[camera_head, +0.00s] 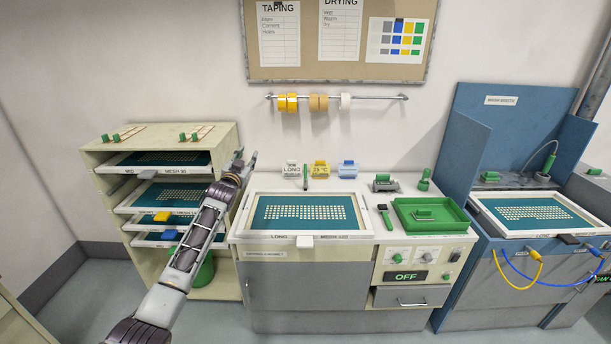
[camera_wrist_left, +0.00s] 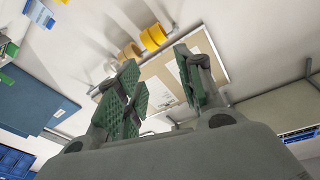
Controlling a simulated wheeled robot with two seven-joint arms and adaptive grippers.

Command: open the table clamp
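My left gripper (camera_head: 245,160) is raised at the left back corner of the printing table (camera_head: 265,255). In the left wrist view its green-padded fingers (camera_wrist_left: 158,75) are apart, with nothing between them. A framed teal screen (camera_head: 308,227) labelled LONG lies flat on the table. An upright green lever (camera_head: 306,176) stands at the middle of the screen's back edge and seems to be the table clamp; whether it is shut I cannot tell. The gripper is left of this lever and apart from it. My right gripper is not in view.
A rack of screens (camera_head: 213,139) stands at the left. Small label blocks (camera_head: 320,169) stand behind the screen. A green tray (camera_head: 429,231) and a green-handled tool (camera_head: 385,216) lie to the right. A blue wash booth (camera_head: 466,133) stands farther right. Tape rolls (camera_head: 318,102) hang above.

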